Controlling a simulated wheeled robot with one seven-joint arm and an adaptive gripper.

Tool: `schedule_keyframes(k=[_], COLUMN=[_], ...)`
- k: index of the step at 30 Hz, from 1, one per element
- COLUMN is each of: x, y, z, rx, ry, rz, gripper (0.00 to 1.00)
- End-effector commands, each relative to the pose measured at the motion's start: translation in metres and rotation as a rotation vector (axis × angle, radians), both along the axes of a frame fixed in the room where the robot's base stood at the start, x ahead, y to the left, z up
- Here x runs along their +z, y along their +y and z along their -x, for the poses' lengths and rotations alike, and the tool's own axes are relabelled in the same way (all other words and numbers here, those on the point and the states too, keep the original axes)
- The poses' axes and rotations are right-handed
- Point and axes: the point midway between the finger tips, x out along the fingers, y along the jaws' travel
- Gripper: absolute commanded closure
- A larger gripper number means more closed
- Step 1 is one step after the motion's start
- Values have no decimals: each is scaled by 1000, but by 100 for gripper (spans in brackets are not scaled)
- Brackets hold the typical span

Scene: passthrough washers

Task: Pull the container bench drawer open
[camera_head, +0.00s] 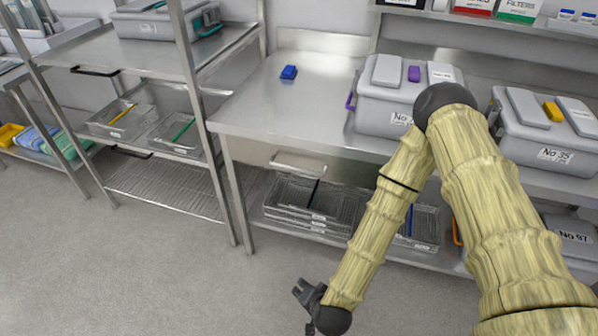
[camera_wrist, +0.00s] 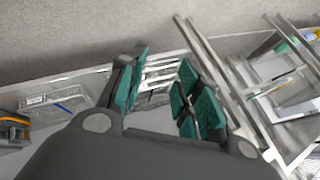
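The container bench (camera_head: 262,115) is a steel table right of the shelf rack in the head view. Its drawer front, with a pale bar handle (camera_head: 298,166), sits under the bench top and looks shut. My gripper (camera_head: 303,293) hangs low over the floor in front of the bench, apart from the handle. In the wrist view my gripper (camera_wrist: 162,88) has its teal-padded fingers spread, with nothing held between them. The bench's steel parts show beyond the fingers there, but I cannot pick out the handle for sure.
Wire baskets (camera_head: 305,200) fill the shelf below the drawer. Grey lidded containers (camera_head: 385,105) and a small blue object (camera_head: 289,72) stand on the bench top. A shelf rack (camera_head: 215,170) with upright posts is at the left. The floor (camera_head: 150,270) in front is clear.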

Motion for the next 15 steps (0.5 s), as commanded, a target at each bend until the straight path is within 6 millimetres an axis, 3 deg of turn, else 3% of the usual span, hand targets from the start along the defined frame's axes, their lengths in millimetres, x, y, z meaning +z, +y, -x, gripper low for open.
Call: schedule_keyframes(k=[1, 3, 6, 10, 15], x=[10, 33, 73, 127, 181], y=[21, 43, 64, 72, 63], z=[-27, -63, -112, -164, -204], rx=[-78, -201, -385, -619, -855], ry=[-68, -164, -295, -445, -582], rz=[-64, -154, -282, -432, -567], gripper=[66, 66, 66, 66, 66])
